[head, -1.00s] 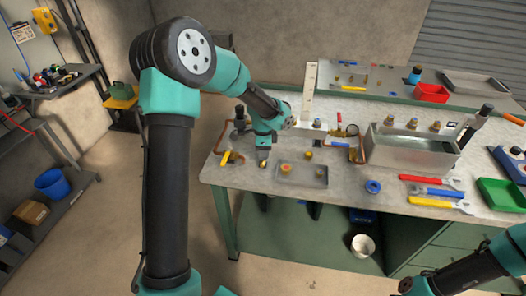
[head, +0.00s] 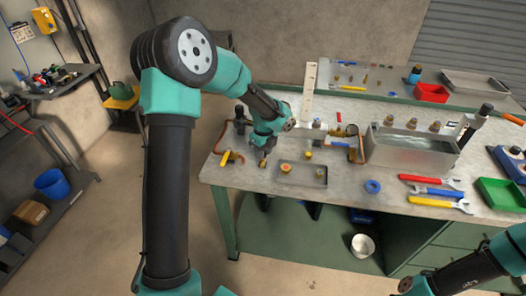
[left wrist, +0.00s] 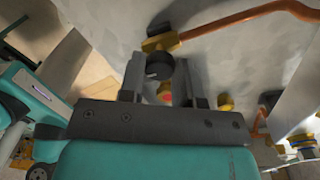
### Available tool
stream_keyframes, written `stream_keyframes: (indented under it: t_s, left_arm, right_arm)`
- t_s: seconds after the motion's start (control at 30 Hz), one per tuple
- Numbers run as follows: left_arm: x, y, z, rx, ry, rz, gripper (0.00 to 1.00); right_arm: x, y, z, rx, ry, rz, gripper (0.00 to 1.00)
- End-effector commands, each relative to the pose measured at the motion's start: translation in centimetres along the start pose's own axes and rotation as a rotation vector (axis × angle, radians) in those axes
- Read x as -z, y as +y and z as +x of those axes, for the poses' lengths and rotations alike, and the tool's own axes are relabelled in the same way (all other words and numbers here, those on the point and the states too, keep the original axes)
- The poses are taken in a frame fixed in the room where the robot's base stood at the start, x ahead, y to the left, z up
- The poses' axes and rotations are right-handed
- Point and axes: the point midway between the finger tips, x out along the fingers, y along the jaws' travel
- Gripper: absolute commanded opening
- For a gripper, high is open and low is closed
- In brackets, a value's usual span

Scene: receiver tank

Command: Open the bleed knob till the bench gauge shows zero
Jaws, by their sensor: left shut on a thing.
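In the left wrist view my left gripper (left wrist: 160,72) has its two fingers on either side of a round black knob (left wrist: 159,65) and is shut on it. The knob sits beside a brass fitting (left wrist: 161,42) with an orange-brown tube running off to the right. In the head view my left gripper (head: 263,157) reaches down at the left part of the bench (head: 235,178), its tips small and the knob hard to make out. A tall pale strip (head: 310,92) stands behind; I cannot read a gauge anywhere. Part of my right arm shows at bottom right; its gripper is not in view.
A shallow grey tray (head: 314,175) lies right of the left gripper, with a metal tank (head: 410,155) beyond. A yellow-handled piece (head: 226,158) lies to the left. Several wrenches, a blue ring (head: 372,187) and a green bin (head: 502,194) are further right.

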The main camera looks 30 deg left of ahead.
Motion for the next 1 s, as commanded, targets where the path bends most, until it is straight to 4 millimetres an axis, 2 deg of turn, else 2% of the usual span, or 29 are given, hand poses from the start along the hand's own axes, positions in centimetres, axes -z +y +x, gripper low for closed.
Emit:
stream_keyframes:
  t_s: [0.53,0.57,0.6,0.8,1.0]
  left_arm:
    - [-0.01,-0.03,-0.07,0.001,-0.002,0.036,0.07]
    - [-0.01,-0.03,-0.07,0.001,-0.002,0.036,0.33]
    - [-0.01,-0.03,-0.06,0.001,-0.002,0.036,0.37]
    - [0.0,-0.01,-0.03,0.001,-0.002,0.035,0.56]
    - [0.0,0.0,-0.01,0.0,-0.002,0.035,0.57]
  right_arm:
    - [0.0,0.0,0.0,0.0,0.0,0.0,0.43]
    - [0.0,0.0,0.0,0.0,0.0,0.0,0.43]
    - [0.0,0.0,0.0,0.0,0.0,0.0,0.43]
    - [0.0,0.0,0.0,0.0,0.0,0.0,0.43]
    - [0.0,0.0,0.0,0.0,0.0,0.0,0.43]
